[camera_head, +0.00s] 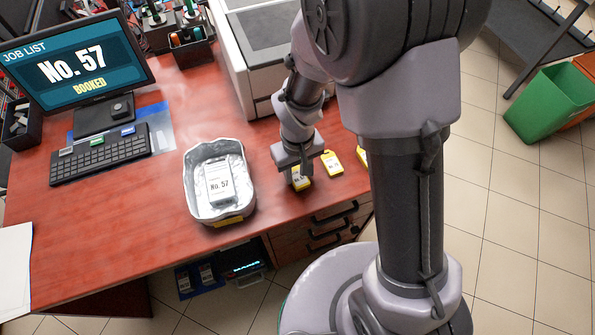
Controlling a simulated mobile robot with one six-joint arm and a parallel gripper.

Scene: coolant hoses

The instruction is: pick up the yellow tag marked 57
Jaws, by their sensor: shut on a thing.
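The yellow tags lie in a row on the red desk, right of the silver tray. My gripper (296,167) points down over the leftmost yellow tag (300,183) and is shut on it. The tag's upper part is hidden by the gripper, and its number is too small to read. A second yellow tag (332,164) lies just to the right, apart from the gripper. A third yellow tag (362,156) is partly hidden behind my arm. The silver tray (190,186) holds a pale item marked "No. 57" (220,184).
A monitor (75,62) shows "No. 57 BOOKED", with a keyboard (100,154) below it. A white machine (240,75) stands behind my gripper. The desk's front edge is close to the tags. A green bin (545,105) stands on the floor at right.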

